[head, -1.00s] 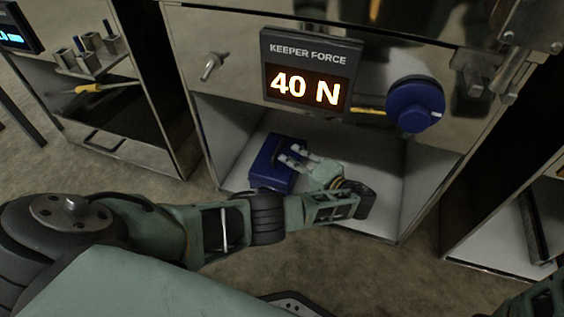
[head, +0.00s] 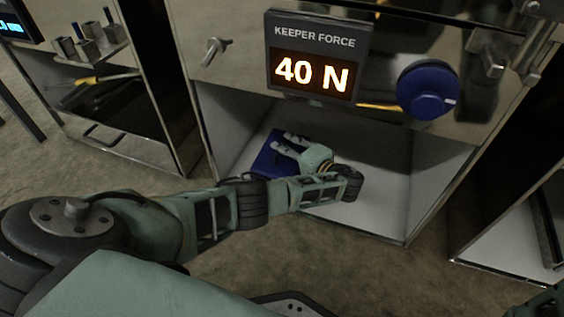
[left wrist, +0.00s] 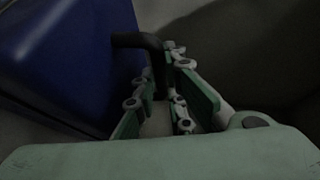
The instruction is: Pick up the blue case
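The blue case (head: 270,160) sits on the white floor of the lower compartment, partly hidden by my left gripper. In the left wrist view its blue side (left wrist: 70,60) fills the upper left, and a black handle (left wrist: 136,40) sticks out from it. My left gripper (head: 287,142) reaches over the case from the right, with its fingers apart. In the left wrist view the handle's bent end lies between the fingertips (left wrist: 163,65); I cannot tell whether they touch it.
Above the compartment is a panel with a "KEEPER FORCE 40 N" display (head: 314,57), a blue knob (head: 427,90) and a small metal lever (head: 215,50). Compartment walls close in at both sides. Another trailer with metal holders (head: 92,47) stands at left.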

